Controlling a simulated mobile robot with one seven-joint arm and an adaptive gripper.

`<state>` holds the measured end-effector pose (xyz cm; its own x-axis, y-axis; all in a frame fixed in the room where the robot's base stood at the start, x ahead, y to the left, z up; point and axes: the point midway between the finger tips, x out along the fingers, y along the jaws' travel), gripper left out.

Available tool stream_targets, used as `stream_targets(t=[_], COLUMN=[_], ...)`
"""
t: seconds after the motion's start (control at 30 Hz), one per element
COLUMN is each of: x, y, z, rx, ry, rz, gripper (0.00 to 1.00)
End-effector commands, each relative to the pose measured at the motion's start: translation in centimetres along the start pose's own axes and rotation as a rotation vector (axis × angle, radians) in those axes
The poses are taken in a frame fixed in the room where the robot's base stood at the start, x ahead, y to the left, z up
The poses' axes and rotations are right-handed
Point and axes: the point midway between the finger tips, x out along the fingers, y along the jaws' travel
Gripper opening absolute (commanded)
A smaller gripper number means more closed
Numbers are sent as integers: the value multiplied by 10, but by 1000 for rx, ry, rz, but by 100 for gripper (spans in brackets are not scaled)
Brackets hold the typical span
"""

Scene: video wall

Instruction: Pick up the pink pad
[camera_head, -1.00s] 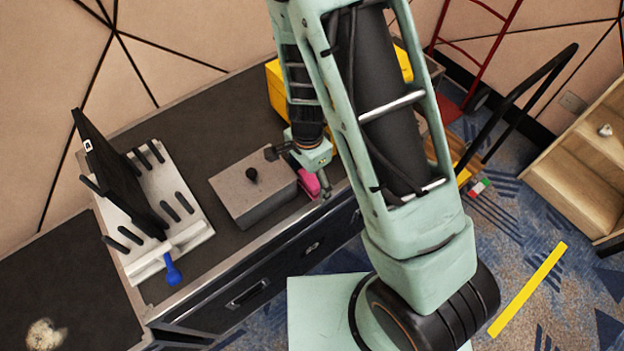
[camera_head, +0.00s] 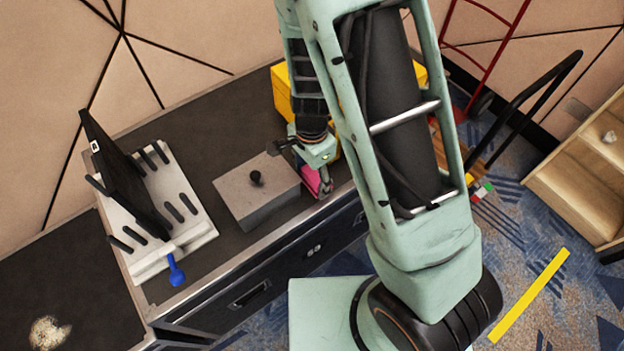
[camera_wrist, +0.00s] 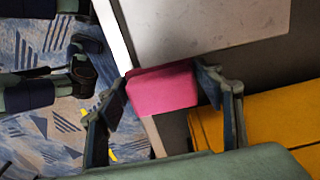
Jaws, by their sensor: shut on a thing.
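The pink pad (camera_wrist: 163,90) sits between the two fingers of my gripper (camera_wrist: 165,92) in the wrist view. My gripper is shut on it, one finger at each side. In the head view the pink pad (camera_head: 313,180) shows in part beside the right side of the grey box, near the counter's front edge. My gripper (camera_head: 308,172) hides some of it there. I cannot tell whether the pad still touches the counter.
The grey box (camera_head: 240,200) with a black knob stands close left of my gripper. A yellow case (camera_head: 283,92) lies behind and right. A white rack (camera_head: 150,262) with a black panel (camera_head: 118,170) and a blue-handled tool (camera_head: 176,268) stands left on the dark counter (camera_head: 222,128).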

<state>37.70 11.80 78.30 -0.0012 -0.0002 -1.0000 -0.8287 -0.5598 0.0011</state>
Motion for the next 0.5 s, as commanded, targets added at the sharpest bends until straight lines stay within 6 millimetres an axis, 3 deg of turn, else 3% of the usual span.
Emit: stream_targets(t=[0.3,0.5], x=[-86,-127], y=[-2,-2], z=[0,0], rx=[-3,-2], ry=[0,0], rz=[-7,-5], gripper=[37,37])
